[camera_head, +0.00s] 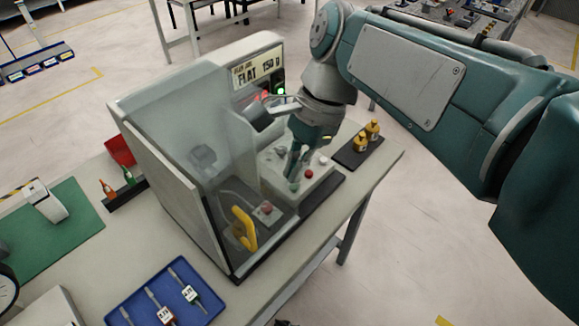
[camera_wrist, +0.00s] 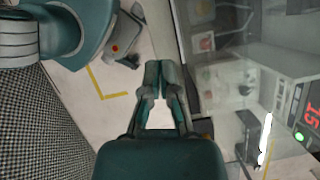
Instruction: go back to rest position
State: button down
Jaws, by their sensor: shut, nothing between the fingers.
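My gripper (camera_head: 294,182) points down in front of the machine (camera_head: 186,195), beside its clear front shield (camera_head: 185,120). Its teal fingers are together with nothing between them. In the wrist view the closed fingers (camera_wrist: 163,77) show in the middle, over floor and next to the clear panel. In the head view the fingertips are close to the light block with red and white knobs (camera_head: 308,173). I cannot tell whether they touch it. My arm reaches in from the right.
The machine has a lit sign (camera_head: 258,68) and a yellow handle (camera_head: 244,228). A blue tray (camera_head: 150,303) with tools lies in front, and a green mat (camera_head: 62,222) at left. Floor on the right is open.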

jog(key=s+d+f+n+t+h, duration=0.1)
jog(key=d+f+n+t, duration=0.1)
jog(key=d, duration=0.4)
jog(key=s+d+f+n+t+h, duration=0.1)
jog(key=s+d+f+n+t, duration=0.1)
jog(key=d, duration=0.4)
jog(key=s+d+f+n+t+h, duration=0.1)
jog(key=d+f+n+t, duration=0.1)
jog(key=d+n+t, duration=0.2)
jog(key=d+n, duration=0.1)
jog(key=d, duration=0.1)
jog(key=shift+s+d+n+t, duration=0.3)
jog(key=shift+d+n, duration=0.05)
jog(key=shift+n, duration=0.05)
